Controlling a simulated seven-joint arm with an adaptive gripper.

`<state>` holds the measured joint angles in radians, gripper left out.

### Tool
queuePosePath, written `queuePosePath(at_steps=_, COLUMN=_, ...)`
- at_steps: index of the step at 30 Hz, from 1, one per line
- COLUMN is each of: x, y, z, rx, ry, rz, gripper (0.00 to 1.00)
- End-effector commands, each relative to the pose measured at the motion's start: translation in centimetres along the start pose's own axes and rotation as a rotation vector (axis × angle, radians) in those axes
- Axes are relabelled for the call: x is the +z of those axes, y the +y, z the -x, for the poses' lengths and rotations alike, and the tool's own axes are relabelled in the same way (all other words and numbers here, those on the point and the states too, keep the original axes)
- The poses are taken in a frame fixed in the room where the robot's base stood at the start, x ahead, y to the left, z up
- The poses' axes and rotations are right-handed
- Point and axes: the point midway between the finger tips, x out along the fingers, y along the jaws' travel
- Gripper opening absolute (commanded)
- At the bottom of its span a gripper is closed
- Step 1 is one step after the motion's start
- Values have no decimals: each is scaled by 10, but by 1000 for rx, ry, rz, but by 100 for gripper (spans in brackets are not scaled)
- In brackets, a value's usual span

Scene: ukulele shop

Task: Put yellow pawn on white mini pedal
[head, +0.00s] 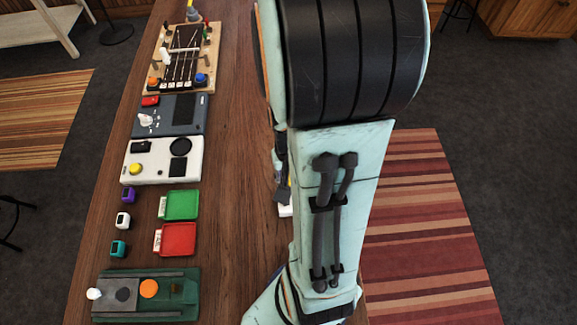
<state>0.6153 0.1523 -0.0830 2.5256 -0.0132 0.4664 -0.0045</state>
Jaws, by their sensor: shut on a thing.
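My gripper (281,182) hangs over the right part of the wooden table, partly hidden behind my own arm. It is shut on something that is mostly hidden. A sliver of yellow shows by the fingers; I cannot tell its shape, so I cannot confirm it as the yellow pawn. A small white block with a dark top (123,220), which looks like the white mini pedal, stands on the left side of the table. It is between a purple block (128,195) and a teal one (118,248), well apart from my gripper.
A green tray (182,191) and red tray (178,225) lie right of the blocks. A white device (190,172) with a yellow round piece, a dark blue device (188,127) and a stringed board (209,80) lie beyond. A green device (190,305) is nearest. Bare wood separates them from my arm.

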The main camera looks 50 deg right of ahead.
Motion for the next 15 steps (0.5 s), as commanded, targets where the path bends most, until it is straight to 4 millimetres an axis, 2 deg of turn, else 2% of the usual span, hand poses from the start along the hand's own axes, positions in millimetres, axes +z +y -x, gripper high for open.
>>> queuePosePath(at_steps=1, x=2, y=9, z=0, rx=-1, ry=-1, rz=-41, gripper=5)
queuePosePath(at_steps=5, x=3, y=20, z=-7, rx=0, ry=-3, rz=-93, gripper=5)
queuePosePath(at_steps=9, x=3, y=21, z=-29, rx=-1, ry=-4, rz=-101, gripper=5)
queuePosePath(at_steps=15, x=3, y=21, z=-51, rx=-1, ry=-4, rz=-99, gripper=5)
